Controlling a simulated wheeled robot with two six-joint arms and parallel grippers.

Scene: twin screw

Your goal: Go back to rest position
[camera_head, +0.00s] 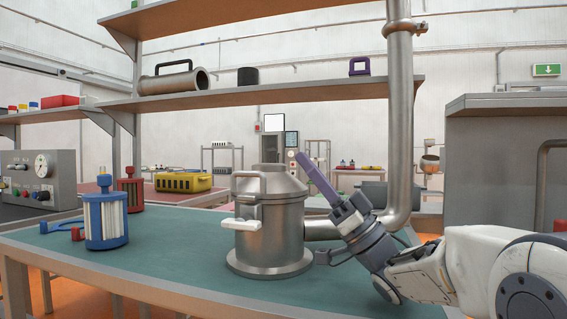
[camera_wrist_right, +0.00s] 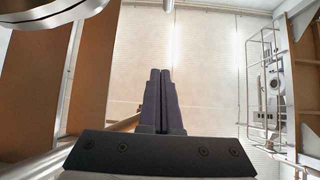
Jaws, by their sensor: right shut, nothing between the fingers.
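My right gripper (camera_head: 308,163) comes in from the right in the head view. Its purple fingers point up and to the left, in front of the pipe side of the metal canister. In the right wrist view the two dark fingers (camera_wrist_right: 160,78) lie side by side, shut with nothing between them. The steel canister (camera_head: 268,225) stands upright on the green tabletop (camera_head: 180,252), with a white handle on its front and its lid on. My left gripper is not in view.
A blue-framed filter (camera_head: 105,220) and a red-framed one (camera_head: 130,192) stand at the left of the table. A thick pipe (camera_head: 400,120) rises behind my right gripper. Shelves (camera_head: 270,92) hang above. A gauge box (camera_head: 38,178) is at far left.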

